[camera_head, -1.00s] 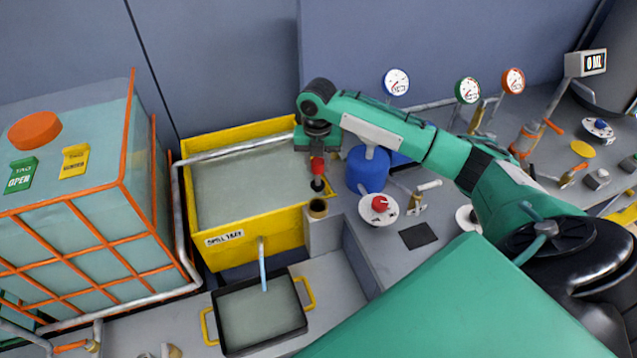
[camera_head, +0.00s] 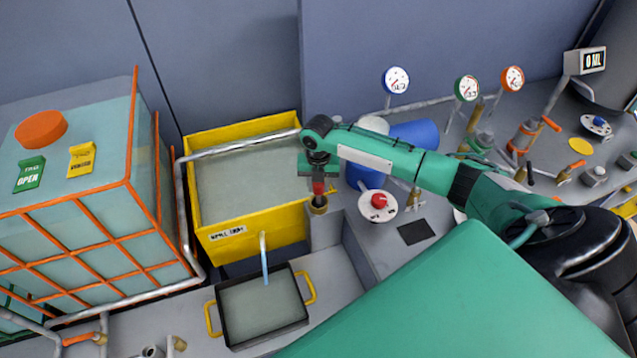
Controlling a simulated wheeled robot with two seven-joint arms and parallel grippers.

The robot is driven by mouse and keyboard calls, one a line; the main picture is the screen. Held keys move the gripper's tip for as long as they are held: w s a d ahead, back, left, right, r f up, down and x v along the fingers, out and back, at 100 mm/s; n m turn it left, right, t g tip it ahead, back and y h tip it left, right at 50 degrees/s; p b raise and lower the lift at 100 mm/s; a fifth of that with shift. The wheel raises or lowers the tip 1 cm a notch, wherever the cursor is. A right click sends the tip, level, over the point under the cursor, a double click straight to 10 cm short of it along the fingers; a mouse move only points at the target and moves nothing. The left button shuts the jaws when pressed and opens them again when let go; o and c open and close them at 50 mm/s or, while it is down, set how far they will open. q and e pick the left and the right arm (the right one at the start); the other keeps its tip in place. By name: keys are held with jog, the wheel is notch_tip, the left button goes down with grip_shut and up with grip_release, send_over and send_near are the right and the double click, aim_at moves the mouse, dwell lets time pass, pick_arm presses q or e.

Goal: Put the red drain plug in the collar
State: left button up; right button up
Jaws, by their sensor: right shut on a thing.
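The red drain plug (camera_head: 318,187) is upright in my right gripper (camera_head: 319,178), whose fingers are shut on it. The brass-coloured collar (camera_head: 319,205) sits on top of a grey block, at the right front corner of the yellow spill tank. The plug is directly over the collar, and its dark lower end appears to be in the collar's mouth. How deep it sits cannot be told. My left gripper is not in view.
The yellow spill tank (camera_head: 226,240) is left of the collar. A black tray with yellow handles (camera_head: 309,287) stands below it. A blue drum (camera_head: 360,178) and a red knob on a white disc (camera_head: 378,200) are close on the right. A caged tank (camera_head: 75,170) fills the left.

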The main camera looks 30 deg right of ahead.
jog(key=o, duration=0.8)
jog(key=shift+f, duration=0.15)
notch_tip(320, 180, up, 12)
jog(key=b, duration=0.3)
jog(key=shift+r, duration=0.2)
